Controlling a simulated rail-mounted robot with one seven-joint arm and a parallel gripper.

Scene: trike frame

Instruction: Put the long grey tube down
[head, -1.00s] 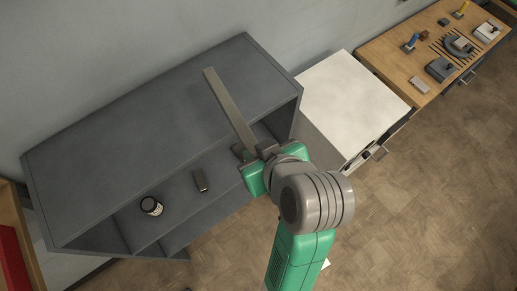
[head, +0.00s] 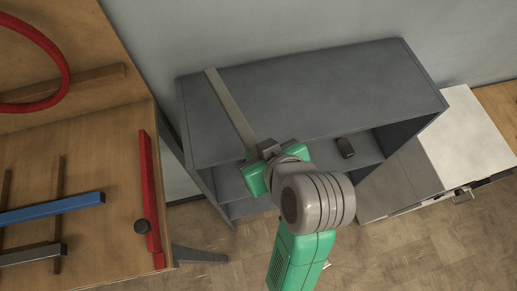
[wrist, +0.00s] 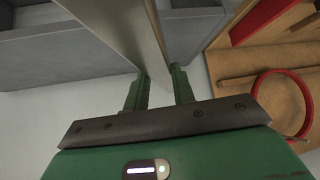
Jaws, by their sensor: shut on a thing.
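The long grey tube (head: 228,106) is a straight square bar in my gripper (head: 269,156). In the head view it reaches up and left from the jaws, across the left part of the grey shelf unit. In the wrist view the tube (wrist: 132,30) runs from between the two green fingers (wrist: 158,88) toward the top edge, where its far end is out of frame. My gripper is shut on the tube near one end. The tube appears held in the air; whether it touches the shelf top cannot be told.
A grey shelf unit (head: 330,85) stands against the wall, with a small dark item (head: 345,147) on a shelf. At left a wooden bench (head: 100,190) bears a red bar (head: 150,185), a blue bar (head: 50,207), a dark grey bar (head: 30,255) and a red hoop (head: 65,62). A white-topped cabinet (head: 468,140) is at right.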

